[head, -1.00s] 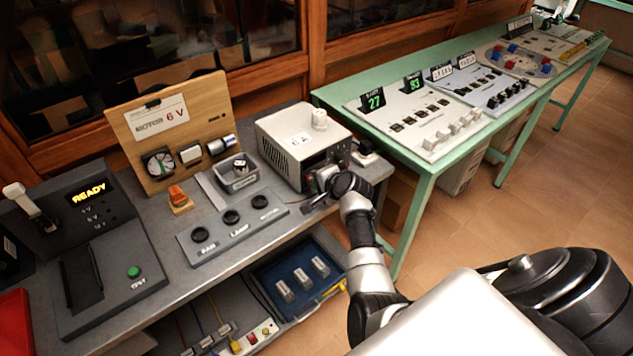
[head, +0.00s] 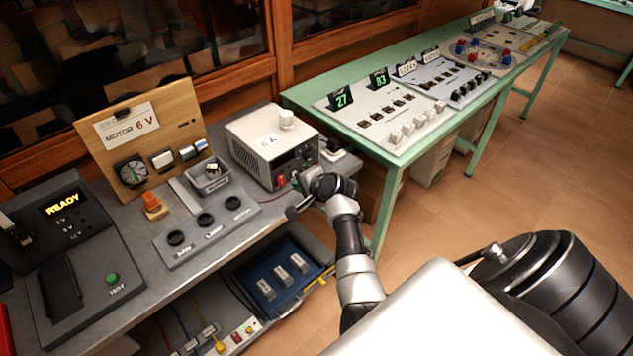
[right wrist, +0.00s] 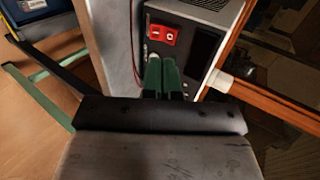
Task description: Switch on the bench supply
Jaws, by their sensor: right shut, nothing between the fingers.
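The bench supply (head: 262,140) is a light box with a knob on top and a dark front, standing at the right end of the grey bench. Its red rocker switch (head: 281,181) is low on the front; in the right wrist view the red switch (right wrist: 161,35) shows I and O marks. Whether it is lit is unclear. My right gripper (head: 298,186) is in front of the supply's lower front. In the right wrist view its green fingers (right wrist: 162,68) are shut and empty, pointing at the panel just below the switch in the picture; contact cannot be told. My left gripper is out of view.
The grey bench also holds a READY console (head: 72,255), a MOTOR 6V board (head: 175,125), a small grey bin (head: 207,177) and a button strip (head: 207,232). A blue tray (head: 262,262) sits below.

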